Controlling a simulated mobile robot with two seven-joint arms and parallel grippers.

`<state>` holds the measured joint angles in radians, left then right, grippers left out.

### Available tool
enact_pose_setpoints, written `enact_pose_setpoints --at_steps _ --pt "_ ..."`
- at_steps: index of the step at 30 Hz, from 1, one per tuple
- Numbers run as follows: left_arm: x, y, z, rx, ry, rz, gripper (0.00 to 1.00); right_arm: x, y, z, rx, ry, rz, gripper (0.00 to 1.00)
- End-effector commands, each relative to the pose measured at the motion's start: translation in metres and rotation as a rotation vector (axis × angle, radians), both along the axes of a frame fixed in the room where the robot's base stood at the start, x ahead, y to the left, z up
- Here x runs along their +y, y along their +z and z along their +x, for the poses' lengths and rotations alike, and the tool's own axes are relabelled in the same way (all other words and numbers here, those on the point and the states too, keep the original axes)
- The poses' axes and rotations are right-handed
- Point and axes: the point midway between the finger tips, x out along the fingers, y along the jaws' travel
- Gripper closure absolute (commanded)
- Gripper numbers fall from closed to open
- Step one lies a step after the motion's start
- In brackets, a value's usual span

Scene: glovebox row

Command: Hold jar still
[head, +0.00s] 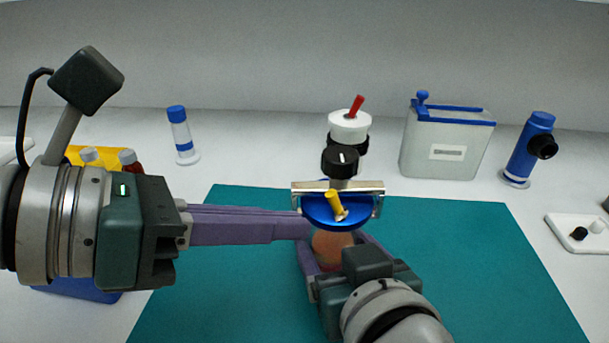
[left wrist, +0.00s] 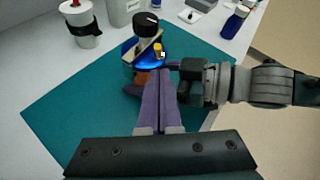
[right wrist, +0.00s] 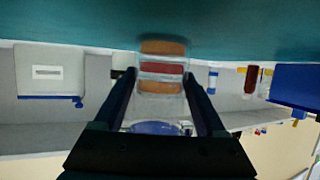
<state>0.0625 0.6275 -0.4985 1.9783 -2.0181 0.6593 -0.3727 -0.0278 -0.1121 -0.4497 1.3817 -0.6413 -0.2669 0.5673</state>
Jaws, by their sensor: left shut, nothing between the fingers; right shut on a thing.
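The jar (right wrist: 161,85) is clear, with orange and red bands, and stands on the teal mat; it appears upside down in the right wrist view. Its blue lid (head: 345,217) carries a yellow lever (head: 335,203), a metal bracket (head: 318,188) and a black knob (head: 340,161). My right gripper (right wrist: 157,78) is shut on the jar, one finger on each side. My left gripper (head: 306,226) is shut and empty, its fingertips pointing at the jar just below the lid's left side. In the left wrist view (left wrist: 160,74) I cannot tell whether they touch it.
Behind the jar stands a white-topped container (head: 349,126) with a red stick. A grey bin with blue trim (head: 447,145) and a blue cylinder (head: 528,150) stand back right. A blue-capped vial (head: 181,135) stands back left. The teal mat (head: 490,270) is clear on the right.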

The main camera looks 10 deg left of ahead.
Motion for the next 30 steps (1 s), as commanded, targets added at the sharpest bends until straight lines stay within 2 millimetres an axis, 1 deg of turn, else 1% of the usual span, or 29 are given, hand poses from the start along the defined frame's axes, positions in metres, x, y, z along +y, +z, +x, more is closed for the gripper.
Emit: enact_pose_setpoints --at_steps 3,7,20,30 --pt "-0.010 0.005 0.009 0.000 0.000 -0.002 1.00 0.000 -0.001 0.000 0.001 -0.001 -0.001 1.00" --pt "-0.014 0.006 0.013 0.002 0.000 0.001 1.00 0.000 -0.001 0.000 0.001 -0.001 -0.001 1.00" --pt "-0.015 0.007 0.014 0.002 -0.001 0.003 1.00 0.000 -0.001 0.000 0.002 -0.001 -0.001 1.00" --pt "-0.019 0.010 0.013 0.010 -0.010 0.060 1.00 0.000 -0.001 0.000 0.002 -0.001 -0.001 1.00"
